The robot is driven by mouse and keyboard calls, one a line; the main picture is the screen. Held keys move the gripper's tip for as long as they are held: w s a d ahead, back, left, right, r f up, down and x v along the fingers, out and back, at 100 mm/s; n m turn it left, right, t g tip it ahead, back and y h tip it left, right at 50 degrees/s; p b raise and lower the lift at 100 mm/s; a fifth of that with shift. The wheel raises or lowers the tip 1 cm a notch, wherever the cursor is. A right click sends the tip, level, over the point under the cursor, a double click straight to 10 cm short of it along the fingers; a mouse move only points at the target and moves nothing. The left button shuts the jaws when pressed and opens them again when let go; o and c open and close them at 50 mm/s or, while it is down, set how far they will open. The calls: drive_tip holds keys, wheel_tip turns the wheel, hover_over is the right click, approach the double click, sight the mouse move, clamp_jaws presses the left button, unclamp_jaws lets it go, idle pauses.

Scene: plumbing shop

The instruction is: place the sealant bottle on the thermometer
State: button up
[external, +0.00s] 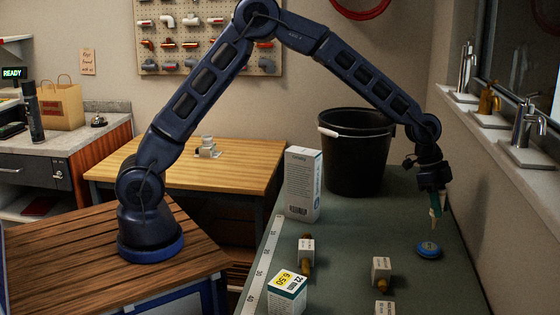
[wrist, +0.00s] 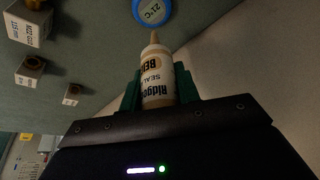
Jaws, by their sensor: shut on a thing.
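The sealant bottle (wrist: 157,75), cream with dark lettering and a tan pointed nozzle, is held between the green fingers of my gripper (wrist: 158,92). In the external view my gripper (external: 437,203) points down at the right of the green bench, with the bottle's nozzle downward and mostly hidden by the fingers. The thermometer (external: 429,250) is a round blue disc lying on the bench just below the nozzle. In the wrist view the thermometer (wrist: 152,11) reads 21°C, is cut by the top edge, and lies beyond the nozzle tip. A small gap seems to separate them.
A black bucket (external: 357,155) and a tall white box (external: 302,185) stand behind and left. Small boxed fittings (external: 381,270) and a yellow-labelled box (external: 287,293) stand left and in front. The wall ledge (external: 500,135) with taps runs along the right.

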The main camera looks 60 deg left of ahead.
drive_tip(key=shift+f, duration=2.7)
drive_tip(key=shift+f, duration=0.1)
drive_tip(key=o, duration=1)
